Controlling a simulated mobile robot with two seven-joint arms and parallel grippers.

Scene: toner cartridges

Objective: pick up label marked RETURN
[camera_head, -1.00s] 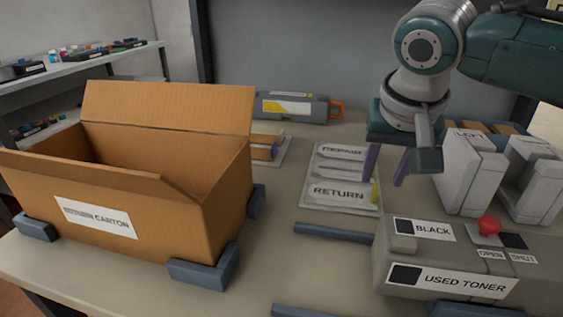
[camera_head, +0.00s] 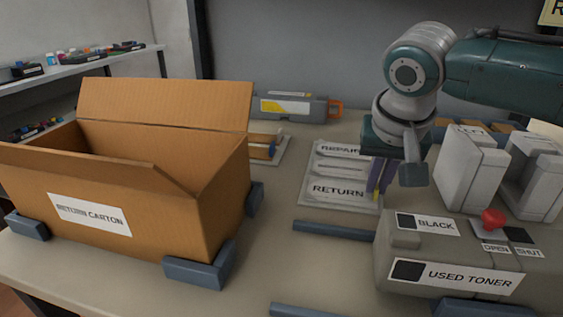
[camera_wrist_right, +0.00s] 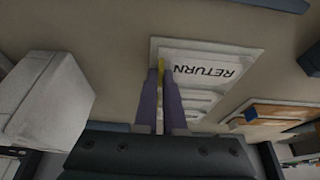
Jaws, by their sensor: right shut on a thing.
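The label marked RETURN (camera_head: 338,190) lies on a pale label board on the table, in the front row of the board in the head view. It also shows in the right wrist view (camera_wrist_right: 205,70), upside down. A yellow tab (camera_wrist_right: 161,68) stands at its end, between the purple fingertips. My right gripper (camera_head: 379,184) is at the board's right edge, fingers pointing down, shut on the tab of the label. In the right wrist view the fingers (camera_wrist_right: 161,80) are close together around the tab. My left gripper is not in view.
An open cardboard return carton (camera_head: 130,215) stands at the left between blue-grey corner blocks. A used toner box (camera_head: 455,245) with a red knob is at the front right. White cartridges (camera_head: 468,170) stand behind it. A grey cartridge (camera_head: 290,107) lies at the back.

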